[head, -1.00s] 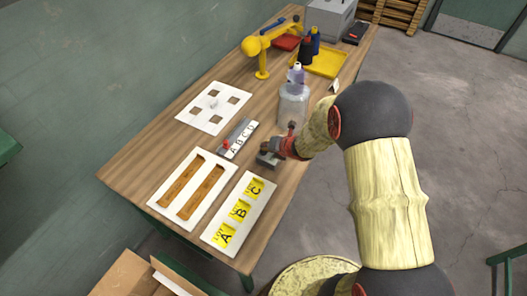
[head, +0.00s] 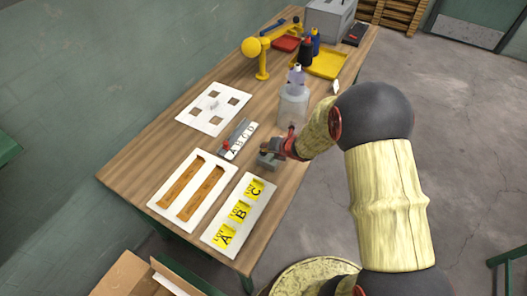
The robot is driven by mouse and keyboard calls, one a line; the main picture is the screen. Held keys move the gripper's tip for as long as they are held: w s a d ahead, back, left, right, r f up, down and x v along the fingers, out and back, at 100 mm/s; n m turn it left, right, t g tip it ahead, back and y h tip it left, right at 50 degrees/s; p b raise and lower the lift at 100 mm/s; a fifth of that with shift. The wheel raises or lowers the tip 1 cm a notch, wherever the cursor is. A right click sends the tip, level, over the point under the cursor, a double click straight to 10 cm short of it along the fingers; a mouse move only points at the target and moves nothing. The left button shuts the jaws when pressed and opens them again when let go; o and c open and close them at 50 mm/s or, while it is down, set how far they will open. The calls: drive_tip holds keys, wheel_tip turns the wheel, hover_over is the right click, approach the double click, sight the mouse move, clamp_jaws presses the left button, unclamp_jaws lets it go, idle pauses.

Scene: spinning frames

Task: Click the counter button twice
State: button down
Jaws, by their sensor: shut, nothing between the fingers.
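A small grey block-like object (head: 266,160) sits on the wooden table beside the lettered slider; it looks like the counter, but its button cannot be made out at this size. My gripper (head: 270,149) reaches in from the right, its shut fingertips just above or against the top of this block. I cannot tell whether they touch it. The gripper holds nothing and partly hides the block.
A slider strip with letters A to D (head: 239,141) lies left of my gripper. A clear jar (head: 292,108) stands close behind it. White boards (head: 190,188) and a board with yellow A, B, C labels (head: 239,212) lie in front. A yellow lamp (head: 262,62) stands further back.

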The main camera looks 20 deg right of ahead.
drive_tip(key=shift+r+p, duration=0.3)
drive_tip(key=shift+r, duration=0.35)
drive_tip(key=shift+r+p, duration=1.8)
drive_tip(key=shift+r, duration=0.75)
drive_tip(key=shift+f, duration=0.1)
drive_tip(key=shift+w+b, duration=0.15)
drive_tip(key=shift+b, duration=0.25)
drive_tip(key=shift+r+b, duration=1.4)
drive_tip(key=shift+r, duration=0.55)
